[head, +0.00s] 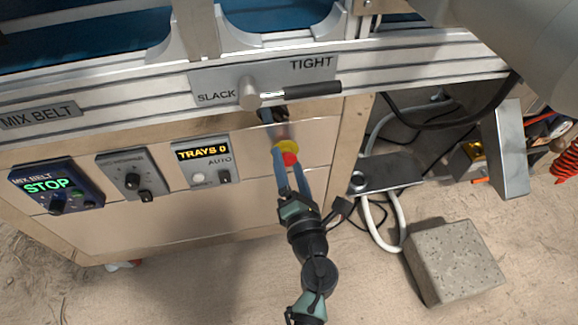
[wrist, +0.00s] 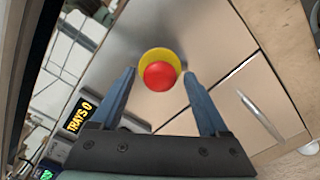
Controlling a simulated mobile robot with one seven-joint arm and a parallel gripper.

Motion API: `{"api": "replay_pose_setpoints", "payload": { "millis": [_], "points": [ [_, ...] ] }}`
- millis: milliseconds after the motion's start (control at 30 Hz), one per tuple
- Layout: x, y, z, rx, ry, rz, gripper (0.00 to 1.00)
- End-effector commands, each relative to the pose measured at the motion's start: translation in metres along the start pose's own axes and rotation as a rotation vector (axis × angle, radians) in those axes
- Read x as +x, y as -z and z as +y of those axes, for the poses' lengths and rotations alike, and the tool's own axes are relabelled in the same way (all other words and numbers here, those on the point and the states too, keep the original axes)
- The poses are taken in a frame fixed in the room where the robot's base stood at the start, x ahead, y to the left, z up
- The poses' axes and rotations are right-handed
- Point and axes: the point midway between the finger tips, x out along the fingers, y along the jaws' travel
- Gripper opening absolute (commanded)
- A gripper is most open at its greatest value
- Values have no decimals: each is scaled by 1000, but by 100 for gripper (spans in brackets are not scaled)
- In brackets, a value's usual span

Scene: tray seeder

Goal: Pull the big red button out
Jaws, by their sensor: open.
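The big red button (head: 290,159) sits on a yellow round base (head: 284,147) on the machine's front panel, right of the TRAYS 0 display. In the wrist view the red button (wrist: 160,75) and its yellow ring (wrist: 146,58) show in the middle of the picture, ahead of and between my fingertips. My gripper (head: 292,163) is open, with one blue finger on each side of the button. In the wrist view my gripper (wrist: 158,76) holds nothing, and gaps show between the fingers and the button. How far the fingertips are from the panel is hard to tell.
A SLACK/TIGHT lever (head: 312,91) juts out just above the button. The TRAYS 0 box (head: 202,163) and STOP box (head: 56,188) are to the left. Cables (head: 380,225) hang to the right, near a concrete block (head: 452,262) on the floor.

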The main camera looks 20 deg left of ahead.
Motion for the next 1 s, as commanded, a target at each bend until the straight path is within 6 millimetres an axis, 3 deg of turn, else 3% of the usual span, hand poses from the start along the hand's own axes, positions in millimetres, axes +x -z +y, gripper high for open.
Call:
{"api": "replay_pose_setpoints", "payload": {
  "millis": [167,600,1000],
  "points": [
    [0,0,0,0,0,0,76],
    [0,0,0,0,-1,0,0],
    [0,0,0,0,0,0,0]
  ]
}}
